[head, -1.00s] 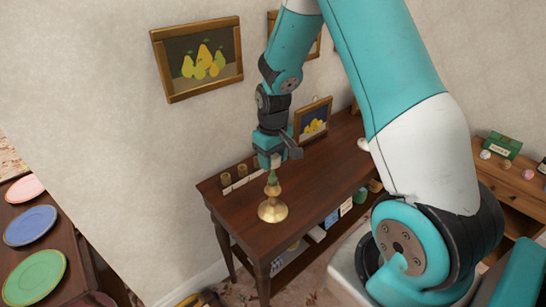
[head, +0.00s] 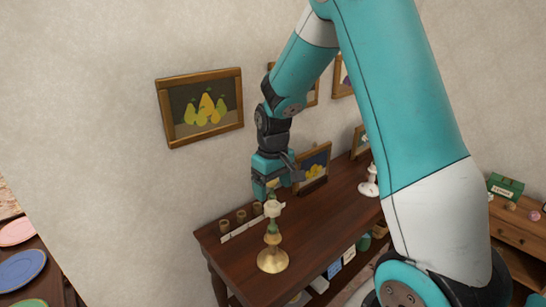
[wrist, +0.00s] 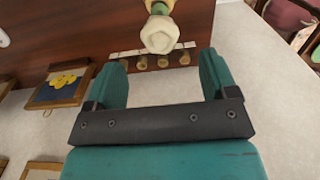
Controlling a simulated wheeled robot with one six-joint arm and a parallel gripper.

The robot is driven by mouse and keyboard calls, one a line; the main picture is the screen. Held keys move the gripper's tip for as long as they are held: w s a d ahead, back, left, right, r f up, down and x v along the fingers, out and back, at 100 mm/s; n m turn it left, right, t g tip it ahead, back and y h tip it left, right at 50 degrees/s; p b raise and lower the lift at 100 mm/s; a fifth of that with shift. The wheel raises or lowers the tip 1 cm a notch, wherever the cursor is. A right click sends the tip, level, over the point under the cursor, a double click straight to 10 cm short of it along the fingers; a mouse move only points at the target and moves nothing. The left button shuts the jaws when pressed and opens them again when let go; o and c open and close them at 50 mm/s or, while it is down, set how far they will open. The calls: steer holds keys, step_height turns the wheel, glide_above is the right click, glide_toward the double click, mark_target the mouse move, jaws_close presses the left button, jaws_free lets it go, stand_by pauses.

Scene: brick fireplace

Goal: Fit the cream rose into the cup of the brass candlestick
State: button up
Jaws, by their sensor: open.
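The brass candlestick (head: 273,262) stands upright near the front left of the dark wooden table. The cream rose (head: 273,208) is upright on top of it, bloom up, with its green part (head: 272,227) below the bloom reaching down to the cup. How deep it sits in the cup I cannot tell. My gripper (head: 271,189) is open and empty, just above and behind the bloom in the head view. In the wrist view the rose (wrist: 160,35) lies beyond the open fingertips (wrist: 162,62), apart from them, and mostly hides the candlestick.
Several small brown cups (head: 241,216) and a pale strip (head: 240,232) are behind the candlestick. A framed picture (head: 314,165) stands on the table (head: 325,220) near the wall. A white object (head: 369,183) stands farther right. Table space right of the candlestick is clear.

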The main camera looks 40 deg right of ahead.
step_height(320, 180, up, 11)
steer(key=b, duration=0.1)
steer(key=shift+f, duration=0.1)
stand_by(0.5)
steer(key=s+a+r+n+y, duration=0.1)
steer(key=s+a+n+y, duration=0.3)
steer(key=s+a, duration=1.7)
steer(key=shift+s+a+r+n, duration=0.15)
steer(key=shift+s+a+n, duration=0.25)
steer(key=shift+a+n, duration=0.6)
steer(key=shift+d, duration=0.25)
